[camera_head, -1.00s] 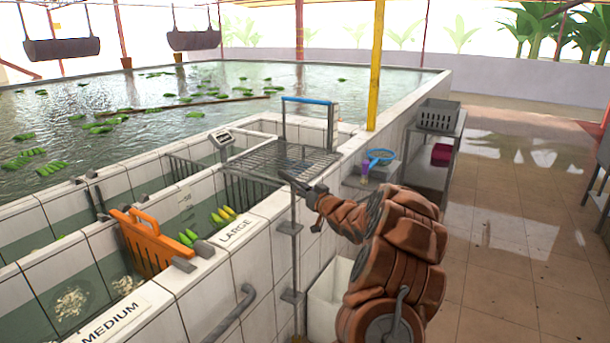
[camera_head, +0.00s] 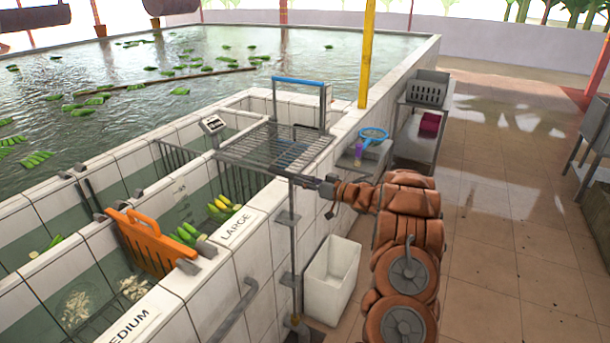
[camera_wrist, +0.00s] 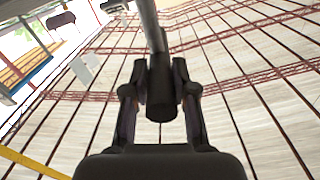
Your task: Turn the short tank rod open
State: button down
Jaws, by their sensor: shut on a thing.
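The short tank rod (camera_head: 293,245) is a thin grey upright rod on the outer side of the tiled tank, below the corner of the wire rack, with brackets along it. My gripper (camera_head: 297,180) is at the rod's top end in the head view, reaching in from the right. In the wrist view, my gripper (camera_wrist: 160,90) is shut on a grey bar (camera_wrist: 150,28) with a dark round end between the two fingers. This bar appears to be the rod's handle. The contact itself is too small to see clearly in the head view.
The wire rack (camera_head: 275,148) juts out just above my gripper. A white bin (camera_head: 332,280) stands on the floor right of the rod. A grey grab rail (camera_head: 235,310) is on the tank wall. Open tiled floor (camera_head: 490,250) lies to the right.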

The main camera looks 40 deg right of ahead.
jog(key=shift+w+d+r+y, duration=0.1)
jog(key=shift+d+r+y, duration=0.15)
jog(key=shift+d+y, duration=0.05)
dwell(0.4)
jog(key=c, duration=1.3)
grip_release()
jog(key=o, duration=0.4)
jog(key=shift+a+f, duration=0.1)
jog(key=shift+a, duration=0.05)
jog(key=v, duration=1.2)
jog(key=shift+w, duration=0.1)
